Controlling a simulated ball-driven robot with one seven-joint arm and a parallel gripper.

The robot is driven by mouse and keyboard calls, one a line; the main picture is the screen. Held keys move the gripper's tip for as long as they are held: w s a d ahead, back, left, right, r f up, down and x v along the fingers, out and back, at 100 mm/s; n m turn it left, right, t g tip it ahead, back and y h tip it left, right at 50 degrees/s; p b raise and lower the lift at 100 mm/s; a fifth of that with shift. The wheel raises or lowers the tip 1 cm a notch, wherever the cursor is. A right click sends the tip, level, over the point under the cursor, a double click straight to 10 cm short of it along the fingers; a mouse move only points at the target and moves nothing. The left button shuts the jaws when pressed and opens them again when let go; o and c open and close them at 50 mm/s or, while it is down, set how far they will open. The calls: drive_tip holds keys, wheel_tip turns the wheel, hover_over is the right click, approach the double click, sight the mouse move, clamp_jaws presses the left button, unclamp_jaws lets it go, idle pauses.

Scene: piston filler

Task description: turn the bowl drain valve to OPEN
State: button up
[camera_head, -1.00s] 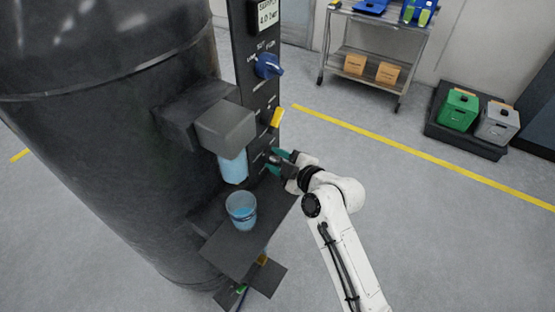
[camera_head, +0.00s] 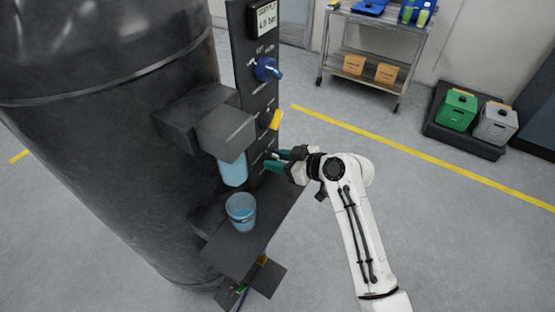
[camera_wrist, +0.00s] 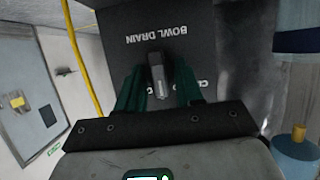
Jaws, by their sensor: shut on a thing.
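The bowl drain valve has a dark handle (camera_wrist: 157,74) that stands between my gripper's teal fingers in the wrist view. It sits below the upside-down words BOWL DRAIN on a dark panel (camera_wrist: 190,30). My gripper (camera_wrist: 158,92) is shut on this handle. The handle points nearly straight up and down in the wrist view. A partly covered label starting with CL shows just right of the fingers; any label on the left is hidden. In the head view my gripper (camera_head: 278,160) is at the lower panel, and the handle is hard to make out there.
A blue knob (camera_head: 267,69) and a yellow lever (camera_head: 276,120) are higher on the panel. A cup of blue liquid (camera_head: 241,212) stands on a dark shelf left of my gripper, below a nozzle. The floor to the right is clear up to the cart (camera_head: 375,62) and the bins.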

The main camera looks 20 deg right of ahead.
drive_tip(key=m+y, duration=0.1)
drive_tip(key=m+g, duration=0.1)
drive_tip(key=m, duration=0.1)
drive_tip(key=shift+w+d+y, duration=0.1)
drive_tip(key=shift+d+y, duration=0.1)
drive_tip(key=shift+y, duration=0.2)
drive_tip(key=shift+w+d+f+m+g+y, duration=0.1)
drive_tip(key=shift+m+g+y, duration=0.1)
drive_tip(key=shift+m+y, duration=0.45)
drive_tip(key=shift+f+m+g+y, duration=0.1)
drive_tip(key=shift+m+g+y, duration=0.15)
drive_tip(key=shift+m, duration=0.8)
drive_tip(key=o, duration=1)
drive_tip(key=shift+r, duration=0.1)
drive_tip(key=b+v, duration=0.1)
drive_tip(key=v, duration=0.9)
drive_tip(key=shift+s+d, duration=0.25)
drive_tip(key=shift+d, duration=0.1)
